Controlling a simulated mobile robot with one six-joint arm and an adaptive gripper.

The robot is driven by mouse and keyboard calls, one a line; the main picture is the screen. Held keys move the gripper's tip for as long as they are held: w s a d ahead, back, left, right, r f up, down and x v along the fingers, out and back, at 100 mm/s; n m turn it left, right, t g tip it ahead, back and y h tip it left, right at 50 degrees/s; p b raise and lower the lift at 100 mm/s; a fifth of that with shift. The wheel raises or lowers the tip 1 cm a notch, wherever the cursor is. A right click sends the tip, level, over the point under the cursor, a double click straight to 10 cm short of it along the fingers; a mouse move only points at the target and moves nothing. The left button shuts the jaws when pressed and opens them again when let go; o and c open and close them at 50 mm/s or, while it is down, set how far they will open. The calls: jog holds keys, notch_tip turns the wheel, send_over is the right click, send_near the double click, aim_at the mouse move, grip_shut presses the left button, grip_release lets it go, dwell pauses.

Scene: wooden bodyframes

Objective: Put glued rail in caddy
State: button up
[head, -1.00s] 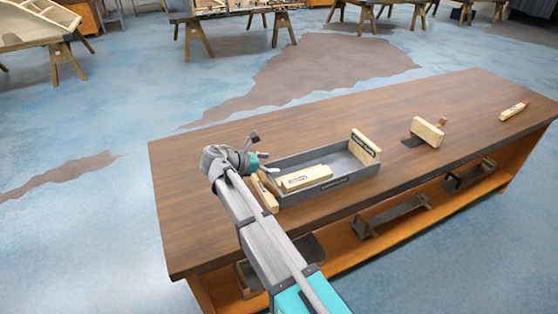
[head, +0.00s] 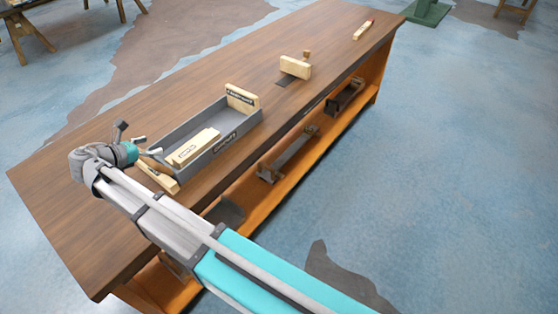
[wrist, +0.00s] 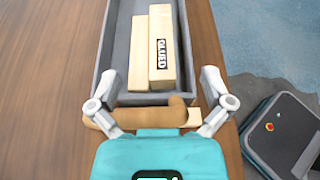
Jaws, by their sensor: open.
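The grey caddy (head: 245,124) stands on the brown workbench, with a wooden panel at each end. A pale wooden rail marked GLUED (wrist: 161,50) lies inside it, lengthwise; it also shows in the head view (head: 194,148). A second pale strip (wrist: 138,55) lies along its left side in the wrist view. My gripper (head: 148,147) is open and empty at the caddy's near end. In the wrist view its fingers (wrist: 158,78) are spread either side of the near end, with the brown rounded handle (wrist: 176,112) below the rail. No finger visibly touches the rail.
Farther along the workbench (head: 80,200) are an upright wooden block (head: 295,67) beside a dark patch and a red-tipped wooden stick (head: 363,30). Dark fixtures (head: 290,150) sit on the orange lower shelf. The bench top left of the caddy is clear.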

jog(key=w+d+f+m+g+y, duration=0.15)
jog(key=d+m, duration=0.25)
jog(key=d, duration=0.5)
jog(key=w+d+f+m+g, duration=0.1)
jog(key=d+f+m+g, duration=0.25)
jog(key=d, duration=0.55)
jog(key=w+d+f+m+g, duration=0.15)
jog(key=d+m, duration=0.25)
jog(key=d, duration=0.6)
jog(key=s+d+f+m+g+y, duration=0.2)
jog(key=s+d+m, duration=0.3)
jog(key=d+m, duration=0.3)
jog(key=s+d+f+m+g+y, duration=0.1)
jog(key=s+d+f+m+y, duration=0.2)
jog(key=d, duration=1.1)
jog(key=s+m+y, duration=0.2)
jog(key=s+m, duration=0.1)
jog(key=m, duration=0.2)
jog(key=shift+g, duration=0.35)
